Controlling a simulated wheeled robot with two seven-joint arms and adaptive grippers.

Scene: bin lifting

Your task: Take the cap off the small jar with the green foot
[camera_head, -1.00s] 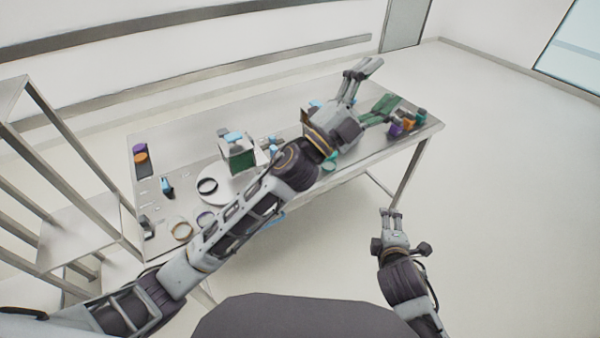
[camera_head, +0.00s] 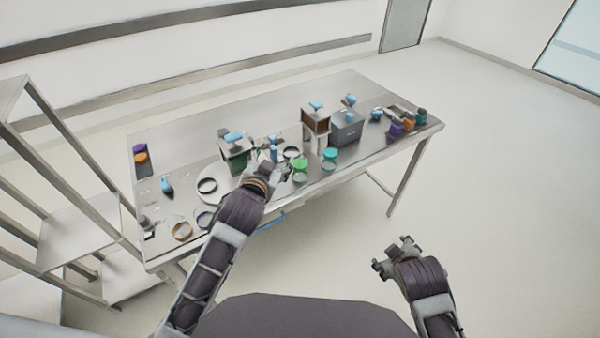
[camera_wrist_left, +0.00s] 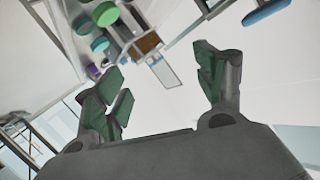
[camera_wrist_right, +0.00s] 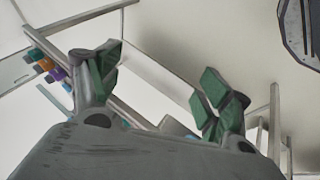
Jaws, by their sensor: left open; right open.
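Two small jars with green tops stand near the front edge of the table, a darker green one (camera_head: 300,163) and a teal one (camera_head: 329,154). I cannot tell which has a green foot. Round green shapes (camera_wrist_left: 105,14) also show at the top of the left wrist view. My left gripper (camera_head: 280,170) is just left of the jars, open and empty; its spread fingers show in the left wrist view (camera_wrist_left: 163,95). My right gripper (camera_head: 392,255) is open and empty, over the floor in front of the table; its fingers show in its wrist view (camera_wrist_right: 160,85).
The steel table (camera_head: 350,90) also holds a grey box (camera_head: 346,130), a brown-faced box on a stand (camera_head: 316,122), a green box (camera_head: 236,157), rings and several coloured jars at the right end. A metal shelf (camera_head: 75,215) stands left. The table's back strip is clear.

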